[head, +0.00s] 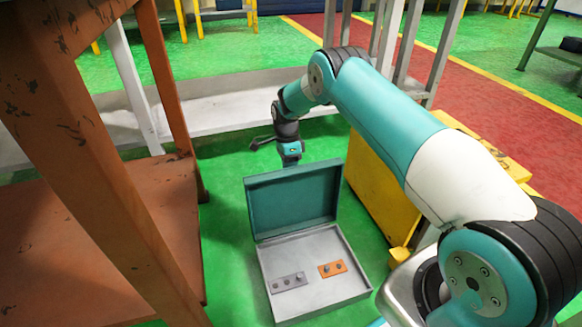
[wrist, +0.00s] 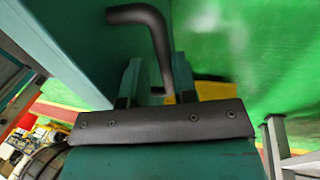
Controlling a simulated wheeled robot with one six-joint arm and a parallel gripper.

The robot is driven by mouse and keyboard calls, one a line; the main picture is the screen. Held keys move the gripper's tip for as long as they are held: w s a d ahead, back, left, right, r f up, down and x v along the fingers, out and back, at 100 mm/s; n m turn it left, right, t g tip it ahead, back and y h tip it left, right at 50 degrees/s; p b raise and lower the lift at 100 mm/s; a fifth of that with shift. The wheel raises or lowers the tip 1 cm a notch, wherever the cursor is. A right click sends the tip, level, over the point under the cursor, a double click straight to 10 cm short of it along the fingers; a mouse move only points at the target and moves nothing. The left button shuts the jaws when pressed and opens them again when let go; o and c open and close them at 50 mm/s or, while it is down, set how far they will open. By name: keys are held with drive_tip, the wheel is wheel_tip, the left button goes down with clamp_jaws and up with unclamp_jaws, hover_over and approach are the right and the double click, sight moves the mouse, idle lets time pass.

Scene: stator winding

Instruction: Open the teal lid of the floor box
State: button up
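The floor box (head: 312,297) stands on the green floor with its teal lid (head: 293,203) raised, roughly upright at the back edge. My gripper (head: 290,160) is just behind the lid's upper edge, and the lid hides its fingertips in the head view. In the wrist view, my gripper (wrist: 158,75) has its two teal fingers apart, one on either side of a dark bent handle (wrist: 150,28). There is a visible gap beside the left finger. The handle's upper end meets a teal surface, which appears to be the lid (wrist: 70,35).
Inside the box lie a grey plate (head: 288,283) and an orange plate (head: 332,268) with knobs. A rusty orange table (head: 110,235) stands close on the left. A yellow cabinet (head: 380,190) stands to the right. Green floor is open between the table and box.

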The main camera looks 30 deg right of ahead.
drive_tip(key=p+v, duration=0.6)
drive_tip(key=v, duration=1.1)
drive_tip(key=shift+r+p, duration=0.2)
drive_tip(key=shift+p, duration=0.15)
drive_tip(key=s+a+r+n+t+p, duration=0.1)
drive_tip(key=s+a+r+n, duration=0.3)
drive_tip(key=r, duration=0.3)
drive_tip(key=s+a+r+n+y, duration=0.1)
drive_tip(key=s+a+r+n, duration=0.35)
drive_tip(key=r, duration=0.25)
drive_tip(key=s+a+r+n+t+p, duration=0.1)
drive_tip(key=s+a+r+n, duration=0.3)
drive_tip(key=a+r+n, duration=0.15)
drive_tip(key=s+a+r+n+t+y+p, duration=0.1)
drive_tip(key=s+a+r+n, duration=0.2)
drive_tip(key=s+n, duration=0.8)
drive_tip(key=s+a+r+n+y+p, duration=0.1)
drive_tip(key=s+a+r+n+y, duration=0.15)
drive_tip(key=s, duration=1.65)
wheel_tip(320, 180, up, 39)
drive_tip(key=p, duration=3.7)
drive_tip(key=shift+w+a+h, duration=0.3)
drive_tip(key=shift+a+h, duration=0.15)
